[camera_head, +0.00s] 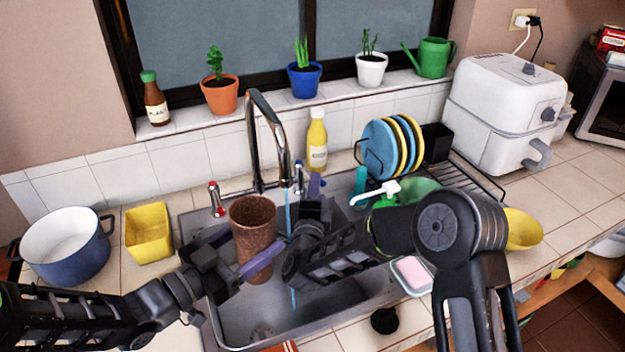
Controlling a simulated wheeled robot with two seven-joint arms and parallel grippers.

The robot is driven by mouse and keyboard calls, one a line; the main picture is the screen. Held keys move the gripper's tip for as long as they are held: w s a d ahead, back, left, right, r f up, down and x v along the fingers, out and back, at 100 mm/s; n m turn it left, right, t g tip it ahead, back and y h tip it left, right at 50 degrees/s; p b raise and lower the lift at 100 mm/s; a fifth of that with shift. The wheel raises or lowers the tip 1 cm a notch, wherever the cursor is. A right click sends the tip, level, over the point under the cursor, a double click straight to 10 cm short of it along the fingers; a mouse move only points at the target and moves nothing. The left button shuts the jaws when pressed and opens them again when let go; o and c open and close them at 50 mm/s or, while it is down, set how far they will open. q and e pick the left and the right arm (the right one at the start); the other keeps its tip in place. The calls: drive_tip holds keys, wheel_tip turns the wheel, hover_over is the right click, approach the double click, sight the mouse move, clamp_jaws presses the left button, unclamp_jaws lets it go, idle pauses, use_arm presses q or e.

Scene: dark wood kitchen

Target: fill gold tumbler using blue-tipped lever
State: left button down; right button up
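The gold tumbler (254,225), brownish and speckled, is held upright over the sink. My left gripper (238,262) has its two purple fingers on either side of it and is shut on it. A thin blue water stream (287,212) runs from the faucet (266,130) and falls just right of the tumbler into the sink.
A red-tipped lever (215,198) stands left of the faucet. A yellow bottle (317,140) is behind my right gripper. A blue pot (65,250) and yellow container (149,234) stand left.

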sight(309, 174)
drive_tip(key=s+d+n+y, duration=0.1)
drive_tip(key=y, duration=0.1)
drive_tip(key=s+d+n+y, duration=0.1)
drive_tip(key=s+n+y, duration=0.1)
drive_tip(key=shift+s+d+y, duration=0.15)
drive_tip(key=shift+s+y, duration=0.05)
drive_tip(key=shift+y, duration=0.2)
drive_tip(key=shift+s+a+n+y, duration=0.2)
drive_tip(key=shift+s+n+y, duration=0.2)
drive_tip(key=shift+s+y, duration=0.2)
drive_tip(key=shift+w, duration=0.15)
drive_tip(key=w+a, duration=0.1)
drive_tip(key=w, duration=1)
drive_tip(key=shift+w+a, duration=0.4)
clamp_jaws()
